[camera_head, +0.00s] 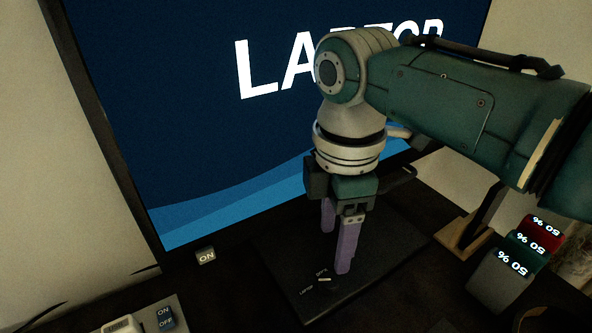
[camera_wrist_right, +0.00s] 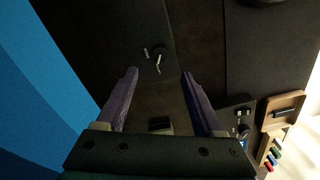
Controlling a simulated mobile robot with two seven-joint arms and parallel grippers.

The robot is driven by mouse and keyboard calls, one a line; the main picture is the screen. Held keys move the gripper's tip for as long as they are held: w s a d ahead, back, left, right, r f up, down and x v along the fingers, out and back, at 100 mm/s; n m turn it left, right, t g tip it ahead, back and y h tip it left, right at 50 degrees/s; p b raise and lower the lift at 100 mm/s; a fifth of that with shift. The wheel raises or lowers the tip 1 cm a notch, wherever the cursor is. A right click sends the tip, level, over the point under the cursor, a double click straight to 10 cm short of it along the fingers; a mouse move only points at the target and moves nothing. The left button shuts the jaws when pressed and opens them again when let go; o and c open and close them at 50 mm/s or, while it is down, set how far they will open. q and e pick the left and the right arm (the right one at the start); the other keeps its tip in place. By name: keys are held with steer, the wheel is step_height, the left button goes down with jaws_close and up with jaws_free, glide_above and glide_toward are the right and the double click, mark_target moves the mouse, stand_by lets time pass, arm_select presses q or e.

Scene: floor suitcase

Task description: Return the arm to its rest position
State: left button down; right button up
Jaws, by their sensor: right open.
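My right arm reaches in from the right in the head view. Its gripper (camera_head: 336,248) points downward with two purple fingers, in front of the large screen (camera_head: 200,150). The fingers stand above or close to a dark flat panel (camera_head: 385,255) with a small pale switch or knob (camera_head: 324,279); I cannot tell the exact gap. In the right wrist view the gripper (camera_wrist_right: 160,74) has its fingers spread with nothing held between them. A small pale switch (camera_wrist_right: 156,58) shows beyond the fingertips. My left gripper is not in view.
An ON button (camera_head: 206,256) sits below the screen, and an ON/OFF switch (camera_head: 166,318) is at the bottom left. Red (camera_head: 541,232), green (camera_head: 527,248) and grey (camera_head: 500,280) blocks with lit digits stand at the right. A wooden-edged holder (camera_wrist_right: 282,118) shows in the wrist view.

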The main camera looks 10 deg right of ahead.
steer(key=shift+r, duration=0.45)
steer(key=s+a+r+m+t+y+p, duration=0.1)
steer(key=s+r+m+y+p, duration=0.15)
steer(key=s+m+p, duration=0.55)
steer(key=s+d+r+m+t+h+p, duration=0.1)
steer(key=s+d+r+m+p, duration=0.1)
steer(key=s+d+r+m, duration=0.3)
steer(key=s+d+r+m+t+h+p, duration=0.1)
steer(key=s+d+r+m+p, duration=0.1)
steer(key=s+r, duration=0.5)
steer(key=w+p+v, duration=0.2)
steer(key=p+v, duration=1)
steer(key=w+a+r+p+v, duration=0.1)
steer(key=w+p+v, duration=0.2)
steer(key=p+v, duration=0.9)
steer(key=w+r+p+v, duration=0.1)
steer(key=w+p+v, duration=0.2)
steer(key=p+v, duration=0.9)
steer(key=shift+w+r+m+t+p, duration=0.15)
steer(key=shift+r+m+t+p, duration=0.15)
steer(key=shift+r+p, duration=0.5)
steer(key=shift+d+f, duration=0.1)
steer(key=shift+f, duration=0.1)
